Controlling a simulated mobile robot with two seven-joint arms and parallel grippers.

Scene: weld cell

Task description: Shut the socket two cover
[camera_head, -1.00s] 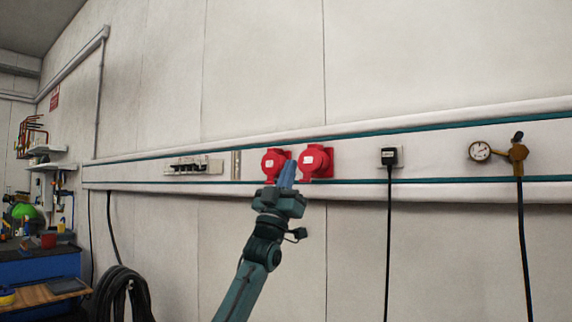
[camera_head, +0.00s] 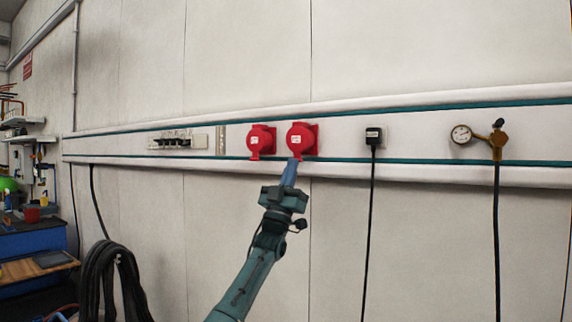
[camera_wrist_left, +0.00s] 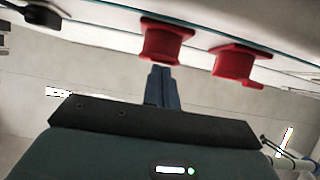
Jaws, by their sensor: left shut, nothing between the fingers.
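Two red sockets sit side by side on the white wall rail, a left red socket (camera_head: 261,140) and a right red socket (camera_head: 301,139). Both red fronts look covered by round red lids with a small white label. My left gripper (camera_head: 290,171) is shut and empty, its blue fingers pointing up just below the right red socket. In the left wrist view my left gripper (camera_wrist_left: 161,75) points at one red socket (camera_wrist_left: 165,42), with the other red socket (camera_wrist_left: 235,65) to its right. Whether the fingertips touch the socket, I cannot tell. My right gripper is not in view.
A coiled black cable (camera_head: 108,275) hangs lower left. The wall below the rail is mostly clear.

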